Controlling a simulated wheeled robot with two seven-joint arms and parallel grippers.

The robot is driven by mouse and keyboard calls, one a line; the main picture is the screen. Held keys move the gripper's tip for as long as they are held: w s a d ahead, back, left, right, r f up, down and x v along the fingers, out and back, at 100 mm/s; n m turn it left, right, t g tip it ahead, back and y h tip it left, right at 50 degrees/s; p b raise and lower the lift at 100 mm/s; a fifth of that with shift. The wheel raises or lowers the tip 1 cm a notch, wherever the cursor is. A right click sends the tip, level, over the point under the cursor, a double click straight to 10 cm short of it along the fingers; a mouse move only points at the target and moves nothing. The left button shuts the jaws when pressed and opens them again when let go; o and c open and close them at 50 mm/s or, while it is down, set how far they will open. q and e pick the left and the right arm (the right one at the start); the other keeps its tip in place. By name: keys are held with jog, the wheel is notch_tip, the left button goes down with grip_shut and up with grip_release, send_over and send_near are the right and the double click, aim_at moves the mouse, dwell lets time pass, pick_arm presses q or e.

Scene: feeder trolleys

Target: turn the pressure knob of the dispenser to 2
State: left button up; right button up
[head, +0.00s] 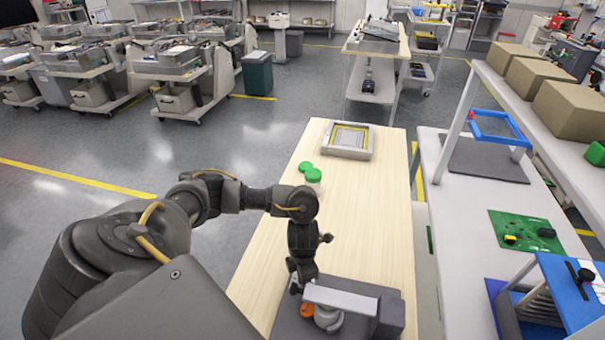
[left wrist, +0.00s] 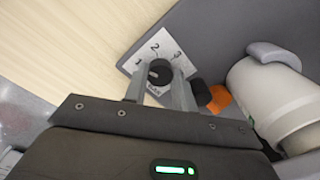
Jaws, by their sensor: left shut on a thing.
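The dispenser (head: 390,315) stands at the near end of the wooden table, a grey unit with an overhanging arm. In the left wrist view its pressure knob (left wrist: 160,72) is small, round and black on a white dial plate (left wrist: 172,50) marked 1, 2 and 3. My left gripper (head: 296,287) reaches down at the dispenser's left side. In the left wrist view its two fingers (left wrist: 159,85) are shut on the knob, one on each side. I cannot tell for certain which number the knob points to. The knob is hidden in the head view. My right gripper is not in view.
An orange part (left wrist: 220,98) and a white cylindrical vessel (left wrist: 275,100) sit close to the right of the fingers. Green-lidded jars (head: 312,175) and a grey tray (head: 347,154) stand farther along the table (head: 350,215). The table's middle is clear.

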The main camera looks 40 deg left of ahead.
pick_arm(q)
jog(key=m+b, duration=0.3)
jog(key=m, duration=0.2)
jog(key=shift+f, duration=0.15)
jog(key=shift+m+b, duration=1)
jog(key=shift+m, duration=1.4)
jog(key=o, duration=1)
jog(key=shift+r, duration=0.2)
